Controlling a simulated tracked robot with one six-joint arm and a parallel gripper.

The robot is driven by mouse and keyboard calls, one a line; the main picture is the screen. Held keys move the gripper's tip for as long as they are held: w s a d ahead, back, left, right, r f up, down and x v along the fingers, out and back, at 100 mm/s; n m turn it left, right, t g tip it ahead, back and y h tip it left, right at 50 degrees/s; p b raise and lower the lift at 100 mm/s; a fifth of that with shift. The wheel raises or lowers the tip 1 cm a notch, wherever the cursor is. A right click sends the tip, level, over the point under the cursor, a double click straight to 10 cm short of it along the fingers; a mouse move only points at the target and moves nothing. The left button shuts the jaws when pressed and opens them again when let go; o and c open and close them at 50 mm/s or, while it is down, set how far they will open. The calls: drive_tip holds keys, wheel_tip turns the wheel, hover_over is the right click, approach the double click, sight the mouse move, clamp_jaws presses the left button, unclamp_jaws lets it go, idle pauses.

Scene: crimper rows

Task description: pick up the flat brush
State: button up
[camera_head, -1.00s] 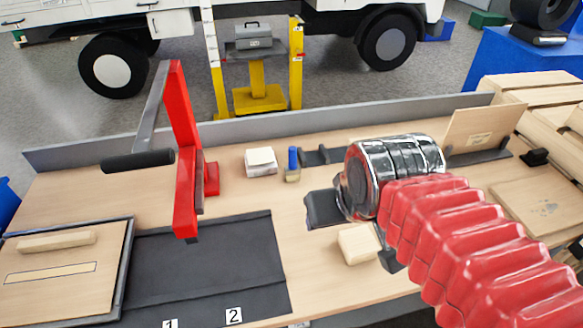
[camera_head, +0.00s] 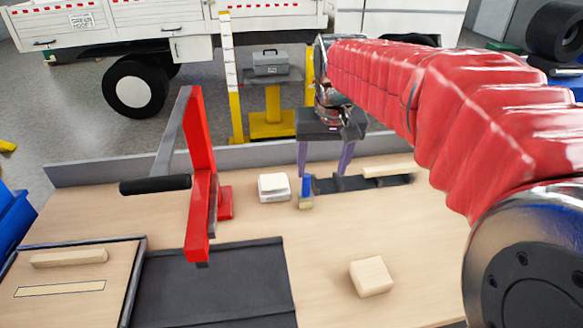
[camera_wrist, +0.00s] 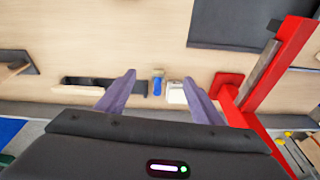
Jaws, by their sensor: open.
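The flat brush (camera_head: 306,188) has a blue handle and a tan end. It is on the bench near the back edge, the blue part toward the back. In the wrist view the brush (camera_wrist: 157,86) shows between my fingertips, below and apart from them. My gripper (camera_head: 324,173) hangs over the back of the bench, its two purple fingers pointing down, spread and empty. In the wrist view my gripper (camera_wrist: 160,79) is also wide apart with nothing between the fingers.
A white block (camera_head: 273,187) sits close left of the brush. A black rack (camera_head: 345,184) with a wooden strip lies on its right. A red lever press (camera_head: 200,170) stands further left. A wooden block (camera_head: 371,276) lies on the front; bare bench surrounds it.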

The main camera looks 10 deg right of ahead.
drive_tip(key=w+f+g, duration=0.1)
drive_tip(key=w+f, duration=0.2)
drive_tip(key=w, duration=0.6)
drive_tip(key=g, duration=0.2)
hover_over(306, 192)
drive_tip(key=w, duration=0.2)
drive_tip(key=shift+m, duration=0.4)
wheel_tip(306, 192, down, 6)
drive_tip(key=shift+s+r, duration=0.15)
drive_tip(key=shift+r, duration=0.1)
drive_tip(key=shift+f, duration=0.1)
wheel_tip(306, 192, down, 8)
drive_tip(key=shift+f, duration=0.2)
drive_tip(key=shift+s+f, duration=0.1)
drive_tip(key=shift+s+d+f, duration=0.1)
drive_tip(key=shift+f, duration=2.4)
